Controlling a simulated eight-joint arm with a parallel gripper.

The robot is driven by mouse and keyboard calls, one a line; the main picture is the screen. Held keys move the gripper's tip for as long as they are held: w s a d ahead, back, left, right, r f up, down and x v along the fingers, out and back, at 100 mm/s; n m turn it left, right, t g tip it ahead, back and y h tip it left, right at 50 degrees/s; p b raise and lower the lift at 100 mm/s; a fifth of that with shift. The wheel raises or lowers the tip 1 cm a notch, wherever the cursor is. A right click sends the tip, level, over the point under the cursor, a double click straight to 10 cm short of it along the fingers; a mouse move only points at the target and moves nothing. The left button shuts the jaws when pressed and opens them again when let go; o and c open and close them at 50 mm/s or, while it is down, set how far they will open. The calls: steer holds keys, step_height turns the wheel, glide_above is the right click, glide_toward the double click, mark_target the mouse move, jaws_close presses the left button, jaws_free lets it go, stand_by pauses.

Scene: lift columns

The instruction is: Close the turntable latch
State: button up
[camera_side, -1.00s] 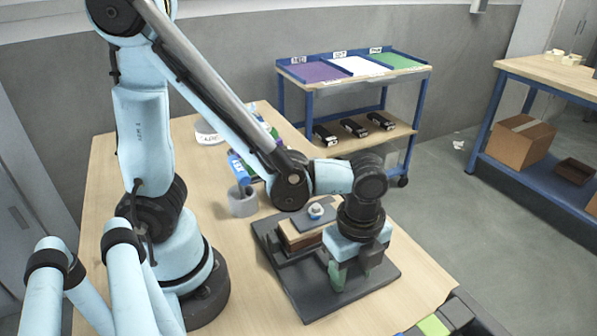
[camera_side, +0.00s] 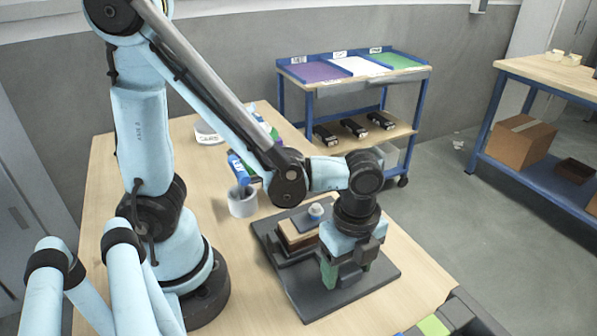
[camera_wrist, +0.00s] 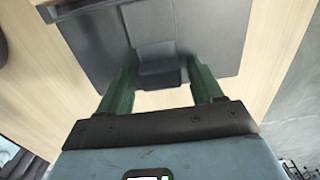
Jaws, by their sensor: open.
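A dark base plate (camera_side: 380,283) lies on the wooden table. My gripper (camera_side: 347,272) is over the right part of the plate, fingers pointing down. In the wrist view my gripper (camera_wrist: 160,75) has its two green fingers apart, with a dark stepped block (camera_wrist: 158,68) lying between and beyond the tips. Contact cannot be told. I cannot tell which part is the latch; my gripper hides part of the fixture in the side view.
A grey cup (camera_side: 243,201) holding a blue item stands behind the fixture, near a white roll (camera_side: 207,134). A blue cart (camera_side: 345,80) with coloured trays stands behind the table. Green and dark items (camera_side: 433,325) sit at the table's front edge.

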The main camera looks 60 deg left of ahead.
steer(key=shift+r, duration=3.5)
steer(key=shift+w+a+r+n, duration=0.15)
steer(key=shift+a+n, duration=0.2)
steer(key=shift+n, duration=0.25)
steer(key=a+r+n+t, duration=0.1)
steer(key=a+n+t, duration=0.1)
steer(key=n, duration=0.3)
steer(key=w+a+r+n+t, duration=0.1)
steer(key=a+n+t, duration=0.1)
steer(key=a+n, duration=0.2)
steer(key=w+a+r+n+t, duration=0.1)
steer(key=a+r+n+t, duration=0.1)
steer(key=a+n, duration=0.2)
steer(key=shift+w+n+t, duration=0.25)
steer(key=shift+n+t, duration=0.15)
steer(key=shift+n, duration=1.1)
steer(key=shift+w+a+r+n, duration=0.1)
steer(key=shift+a+n, duration=0.15)
steer(key=shift+n, duration=0.15)
